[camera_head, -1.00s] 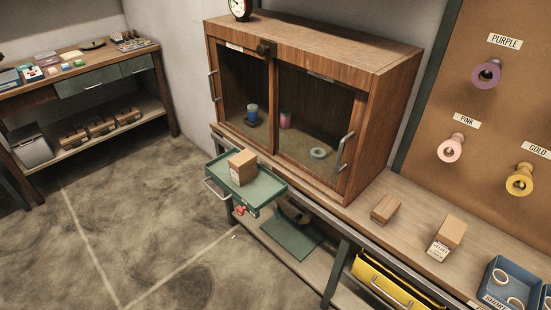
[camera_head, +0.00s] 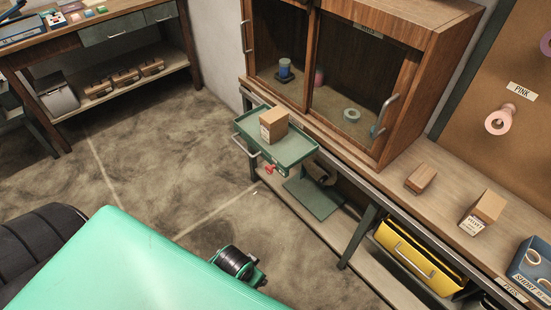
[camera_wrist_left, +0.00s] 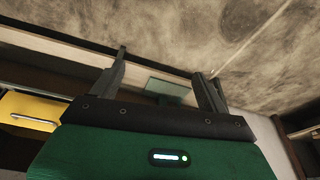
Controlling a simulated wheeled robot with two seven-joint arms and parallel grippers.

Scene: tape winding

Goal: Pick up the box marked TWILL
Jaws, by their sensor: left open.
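A cardboard box (camera_head: 274,124) with a pale label stands upright on the pulled-out green drawer (camera_head: 300,149) below the cabinet. A second cardboard box (camera_head: 487,207) with a label stands on the bench at the right. I cannot read TWILL on either label. My left arm comes in at the lower left of the head view, away from both boxes. In the left wrist view my left gripper (camera_wrist_left: 160,66) is open, with nothing between its fingers. Neither box can be made out in that view. My right gripper is not in view.
A wooden block (camera_head: 421,178) lies on the bench (camera_head: 449,205). The wooden cabinet (camera_head: 400,60) rises behind the drawer. A yellow drawer (camera_head: 410,262) is below the bench, also in the left wrist view (camera_wrist_left: 32,112). A blue bin (camera_head: 530,270) stands far right. The floor (camera_head: 150,180) left of the drawer is clear.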

